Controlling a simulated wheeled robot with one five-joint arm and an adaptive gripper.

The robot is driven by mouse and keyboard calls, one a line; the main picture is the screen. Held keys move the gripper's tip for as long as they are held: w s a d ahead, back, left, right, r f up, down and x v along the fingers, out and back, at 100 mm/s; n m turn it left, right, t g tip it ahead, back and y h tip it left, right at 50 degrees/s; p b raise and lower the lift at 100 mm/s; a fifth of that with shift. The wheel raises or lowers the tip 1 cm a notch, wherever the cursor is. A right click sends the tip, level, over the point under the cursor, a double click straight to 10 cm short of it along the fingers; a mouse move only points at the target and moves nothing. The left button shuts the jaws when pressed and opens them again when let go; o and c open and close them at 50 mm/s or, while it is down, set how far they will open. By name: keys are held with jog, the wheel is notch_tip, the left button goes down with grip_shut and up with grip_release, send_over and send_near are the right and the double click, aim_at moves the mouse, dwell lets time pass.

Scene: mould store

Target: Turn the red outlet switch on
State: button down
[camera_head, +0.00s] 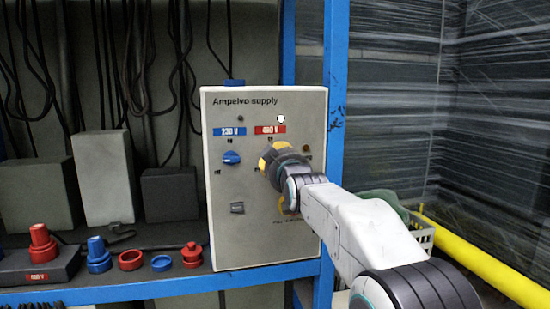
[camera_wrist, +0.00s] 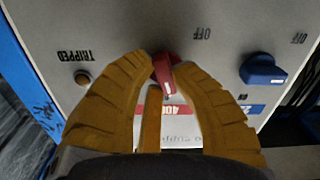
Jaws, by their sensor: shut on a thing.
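The grey supply panel (camera_head: 264,235) stands upright on the rack. In the wrist view, which shows the panel upside down, the red outlet switch (camera_wrist: 163,75) is a red knob with a white mark at its lower end. My gripper (camera_wrist: 163,64) has its yellow fingers closed around this knob, one on each side. "OFF" is printed beyond it. In the head view my gripper (camera_head: 270,160) is against the panel below the red voltage label (camera_head: 270,129) and hides the red switch. The blue switch (camera_head: 231,158) is to its left, apart from my fingers.
A blue rack post (camera_head: 335,90) stands close right of the panel. Red and blue plugs and rings (camera_head: 130,260) lie on the shelf at left. A small dark knob (camera_head: 237,208) is lower on the panel. A yellow rail (camera_head: 480,262) runs at lower right.

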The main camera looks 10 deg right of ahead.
jog(key=shift+m, duration=1.3)
jog(key=shift+a+m, duration=0.1)
jog(key=shift+m, duration=0.2)
jog(key=c, duration=1)
grip_release()
jog(key=shift+c, duration=0.2)
jog(key=s, duration=1.2)
